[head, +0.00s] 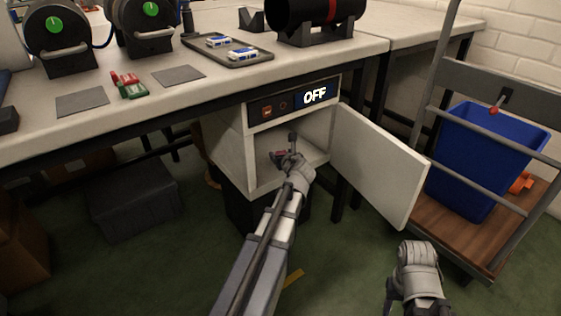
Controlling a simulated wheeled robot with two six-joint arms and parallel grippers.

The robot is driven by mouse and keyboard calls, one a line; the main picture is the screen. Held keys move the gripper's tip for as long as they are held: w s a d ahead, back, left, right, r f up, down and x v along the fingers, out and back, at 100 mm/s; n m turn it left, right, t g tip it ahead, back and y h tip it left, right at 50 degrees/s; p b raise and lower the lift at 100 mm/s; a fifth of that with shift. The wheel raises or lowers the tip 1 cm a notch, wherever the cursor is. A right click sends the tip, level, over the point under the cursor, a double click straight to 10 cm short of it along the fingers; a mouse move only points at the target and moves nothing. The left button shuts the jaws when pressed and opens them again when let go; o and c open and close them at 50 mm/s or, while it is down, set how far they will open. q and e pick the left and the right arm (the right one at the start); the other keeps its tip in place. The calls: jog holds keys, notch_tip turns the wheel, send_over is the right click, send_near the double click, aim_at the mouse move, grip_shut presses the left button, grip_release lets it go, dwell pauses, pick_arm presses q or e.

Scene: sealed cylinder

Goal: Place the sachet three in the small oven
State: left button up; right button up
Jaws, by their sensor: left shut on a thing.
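The small oven (250,155) is a white box under the workbench. Its panel (293,99) reads OFF, and its door (383,165) stands wide open to the right. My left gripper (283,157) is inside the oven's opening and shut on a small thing. That thing is mostly hidden by the gripper and too small to identify; a reddish bit shows there. Two blue-and-white sachets (219,41) lie on a dark tray (205,47) on the bench. My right gripper (405,310) is low at the bottom edge, apart from everything, its fingertips not clearly seen.
The workbench (130,70) overhangs the oven. A red-and-green item (128,85) and grey mats (82,101) lie on it. A cart with a blue bin (480,155) stands at the right, beyond the open door. A dark box (135,200) sits under the bench.

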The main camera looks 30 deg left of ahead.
pick_arm(q)
jog(key=shift+w+a+f, duration=0.15)
jog(key=shift+a+f, duration=0.2)
jog(key=shift+f, duration=0.15)
jog(key=shift+r, duration=0.15)
pick_arm(e)
jog(key=shift+f, duration=0.4)
pick_arm(q)
jog(key=o, duration=1.3)
pick_arm(e)
jog(key=shift+f, duration=0.15)
